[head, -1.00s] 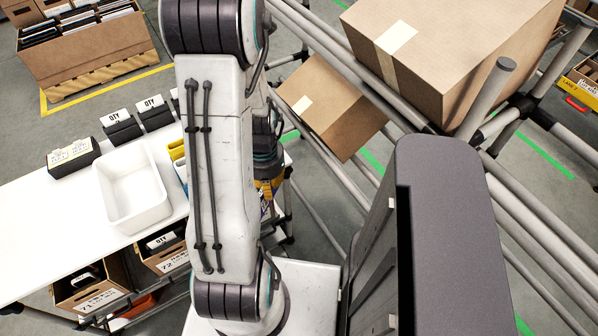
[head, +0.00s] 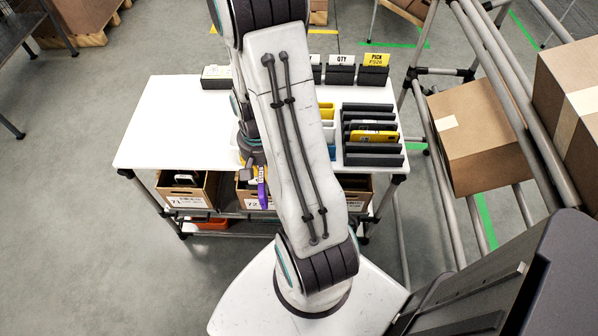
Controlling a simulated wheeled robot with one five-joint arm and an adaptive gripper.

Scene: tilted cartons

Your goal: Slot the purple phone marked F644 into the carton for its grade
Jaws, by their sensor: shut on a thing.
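My gripper (head: 256,166) shows just left of my arm, at the front edge of the white table. It is shut on the purple phone (head: 263,194), which hangs upright below it. The phone's marking is too small to read. Tilted cartons stand on the shelf under the table. The left carton (head: 186,196) has a label starting with 71. The middle carton (head: 246,199) has a label starting with 72 and is partly behind the phone and my arm. The right carton (head: 356,203) is partly hidden by my arm. I cannot tell whether the phone touches the middle carton.
A dark slotted rack (head: 373,150) with a yellow item stands on the table (head: 160,130), beside yellow and blue pieces. QTY and PICK card holders (head: 373,68) line its back. A pipe rack with large boxes (head: 478,135) is at right. Floor at left is clear.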

